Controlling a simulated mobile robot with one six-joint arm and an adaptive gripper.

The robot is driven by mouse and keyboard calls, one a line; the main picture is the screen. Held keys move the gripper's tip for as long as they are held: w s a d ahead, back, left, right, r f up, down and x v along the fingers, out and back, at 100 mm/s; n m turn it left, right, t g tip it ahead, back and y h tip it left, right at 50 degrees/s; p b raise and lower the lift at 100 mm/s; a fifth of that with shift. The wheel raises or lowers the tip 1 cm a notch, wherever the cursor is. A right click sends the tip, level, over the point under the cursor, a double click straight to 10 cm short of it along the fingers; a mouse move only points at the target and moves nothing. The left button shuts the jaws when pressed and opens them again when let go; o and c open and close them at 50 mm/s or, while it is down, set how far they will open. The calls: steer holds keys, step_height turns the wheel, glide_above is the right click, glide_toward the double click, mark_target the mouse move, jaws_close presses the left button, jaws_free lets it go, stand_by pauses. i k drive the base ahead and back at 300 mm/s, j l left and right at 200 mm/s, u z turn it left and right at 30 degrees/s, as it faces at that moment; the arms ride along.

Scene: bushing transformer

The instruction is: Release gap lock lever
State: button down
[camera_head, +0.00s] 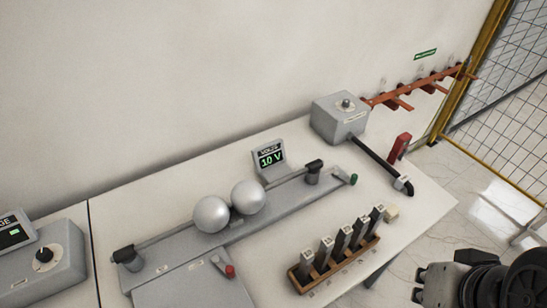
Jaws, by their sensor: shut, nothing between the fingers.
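A green knob (353,179) is at the gap's right end. My gripper (419,284) is at the bottom right, dark, shut and empty, well apart from the lever. Its fingertips are small and hard to make out.
A wooden rack (335,266) with several upright grey-topped pieces stands between my gripper and the lever. A display (268,157) reads 10 V. A grey box (340,118) with a black rod and a red block (400,148) are behind.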

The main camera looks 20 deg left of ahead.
mark_target(228, 270)
steer(key=u, duration=0.45)
steer(key=k+u, duration=0.1)
steer(key=u, duration=0.75)
steer(key=k+u, duration=0.1)
steer(key=u, duration=0.3)
